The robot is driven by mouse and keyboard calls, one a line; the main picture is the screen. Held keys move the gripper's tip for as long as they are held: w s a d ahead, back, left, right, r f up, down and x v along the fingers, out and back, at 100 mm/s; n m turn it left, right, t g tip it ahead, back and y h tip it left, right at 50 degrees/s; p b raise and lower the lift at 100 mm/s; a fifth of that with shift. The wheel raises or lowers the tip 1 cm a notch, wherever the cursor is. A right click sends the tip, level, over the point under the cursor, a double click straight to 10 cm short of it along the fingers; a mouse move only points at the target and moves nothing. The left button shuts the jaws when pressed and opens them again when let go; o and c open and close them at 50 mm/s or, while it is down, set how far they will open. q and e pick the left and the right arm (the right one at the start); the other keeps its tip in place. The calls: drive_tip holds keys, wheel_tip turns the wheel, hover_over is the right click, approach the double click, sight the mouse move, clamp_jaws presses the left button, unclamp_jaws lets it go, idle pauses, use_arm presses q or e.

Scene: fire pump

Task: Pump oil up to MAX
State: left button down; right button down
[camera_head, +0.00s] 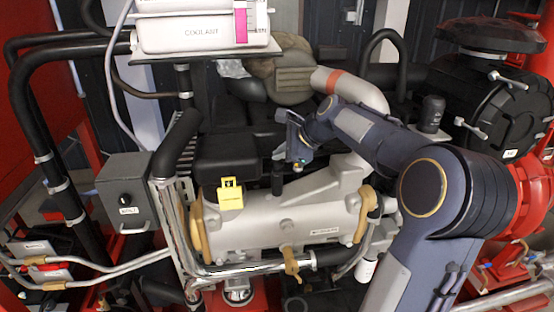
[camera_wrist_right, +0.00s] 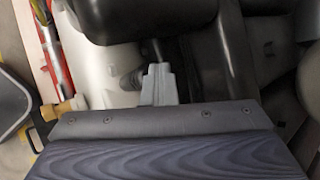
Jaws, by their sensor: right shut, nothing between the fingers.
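The grey engine block (camera_head: 285,220) fills the middle of the head view. A short black upright fitting (camera_head: 277,180) stands on its top, and a yellow tag-like part (camera_head: 230,193) sits to the left of it. I cannot tell which part is the oil pump, and no oil level mark is readable. My right gripper (camera_head: 279,154) is just above the black fitting, pointing down. In the wrist view its grey fingers (camera_wrist_right: 160,84) are together and empty, beside a dark ribbed part (camera_wrist_right: 132,78). Contact cannot be told. My left gripper is out of view.
A white coolant tank (camera_head: 190,33) with a pink level strip stands at the upper left. A grey control box (camera_head: 124,195) is at the left. Black pipes, a black box (camera_head: 225,155) and a red pump housing (camera_head: 530,200) crowd around the engine.

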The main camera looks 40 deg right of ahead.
sight(281, 162)
drive_tip(key=shift+f, duration=0.55)
drive_tip(key=shift+r, duration=0.1)
drive_tip(key=shift+r+p, duration=1.2)
drive_tip(key=shift+r, duration=0.2)
wheel_tip(281, 162, up, 3)
drive_tip(key=p, duration=0.2)
drive_tip(key=shift+p, duration=0.4)
drive_tip(key=shift+r+p, duration=0.3)
drive_tip(key=shift+r, duration=0.75)
